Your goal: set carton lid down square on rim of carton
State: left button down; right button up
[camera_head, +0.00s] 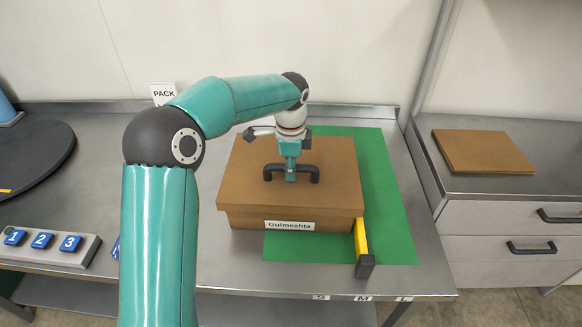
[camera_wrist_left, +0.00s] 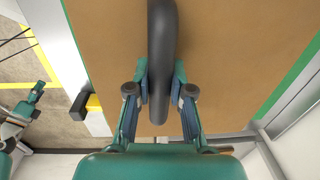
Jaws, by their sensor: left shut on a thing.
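The brown carton lid (camera_head: 330,175) lies over the carton (camera_head: 335,222), whose front wall shows below it with a "Gulmeshta" label. The lid's edge juts out past the carton at the front left; whether it touches the rim all round I cannot tell. My left gripper (camera_head: 290,176) is shut on the lid's black handle (camera_head: 313,173), midway along it. In the left wrist view the fingers (camera_wrist_left: 159,92) flank the handle (camera_wrist_left: 160,50) above the lid (camera_wrist_left: 220,60). A teal gripper part, seemingly my right one (camera_wrist_left: 28,108), shows at the left edge, its jaws unclear.
A green mat (camera_head: 392,200) lies under the carton. A numbered button panel (camera_head: 45,247) and dark round plate (camera_head: 35,155) are left. A brown board (camera_head: 482,150) lies on the right counter.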

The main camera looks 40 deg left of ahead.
pick_arm(q)
jog(key=shift+f+b, duration=0.45)
jog(key=shift+f, duration=0.35)
jog(key=c, duration=1)
grip_release()
jog(key=shift+r, duration=0.1)
jog(key=shift+o, duration=0.2)
jog(key=r, duration=1.1)
jog(key=shift+s+d+r, duration=0.15)
jog(key=shift+s+r, duration=0.1)
jog(key=shift+r, duration=0.15)
